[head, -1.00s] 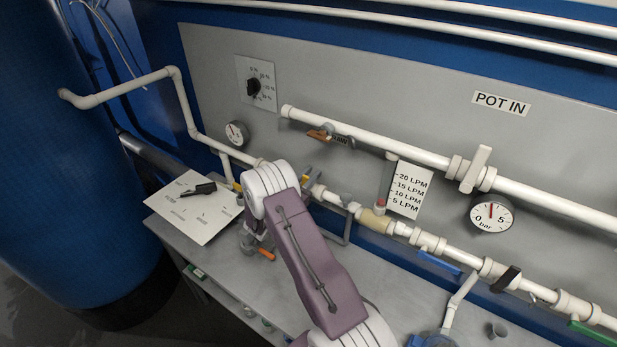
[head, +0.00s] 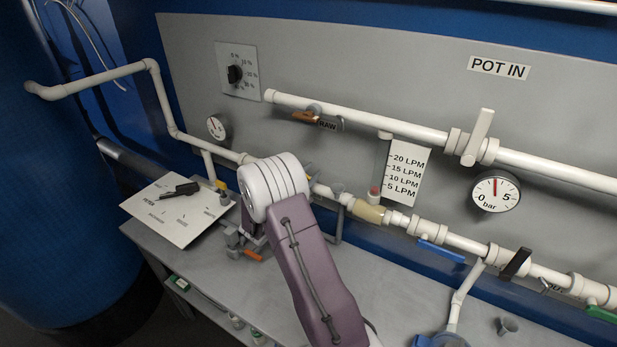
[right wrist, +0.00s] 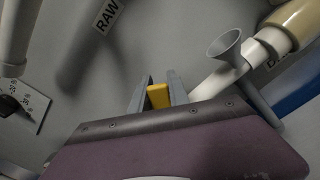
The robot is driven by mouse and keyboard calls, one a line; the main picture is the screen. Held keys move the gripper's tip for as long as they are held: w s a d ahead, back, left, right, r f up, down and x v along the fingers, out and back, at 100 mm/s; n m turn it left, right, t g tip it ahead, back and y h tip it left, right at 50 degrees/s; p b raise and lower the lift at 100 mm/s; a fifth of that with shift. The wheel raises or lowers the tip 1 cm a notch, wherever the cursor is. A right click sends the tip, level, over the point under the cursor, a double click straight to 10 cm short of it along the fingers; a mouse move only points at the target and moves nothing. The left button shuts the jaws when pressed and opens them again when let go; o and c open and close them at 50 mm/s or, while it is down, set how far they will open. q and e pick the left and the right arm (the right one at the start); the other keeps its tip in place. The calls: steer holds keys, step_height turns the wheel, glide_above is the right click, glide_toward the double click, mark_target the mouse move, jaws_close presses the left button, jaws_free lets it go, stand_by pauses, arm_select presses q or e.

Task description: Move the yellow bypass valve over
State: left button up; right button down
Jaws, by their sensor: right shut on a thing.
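The yellow bypass valve handle (right wrist: 158,96) shows in the right wrist view between the two grey fingers of my right gripper (right wrist: 158,92), which is shut on it. In the head view my right wrist and forearm cover most of the gripper and the valve. Only a small part of the gripper (head: 309,170) shows beside the wrist, at the lower white pipe (head: 327,193). The valve body is hidden. My left gripper is not in view.
A grey funnel (right wrist: 226,44) stands close beside the gripper, with a tan fitting (head: 368,211) further right. Above is the orange-handled RAW valve (head: 305,117). An angled label plate (head: 178,210) lies at the left of the grey bench (head: 400,290). The bench middle is mostly clear.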

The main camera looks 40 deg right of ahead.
stand_by(0.3)
steer(key=c, duration=1.2)
jaws_free()
steer(key=shift+c, duration=0.2)
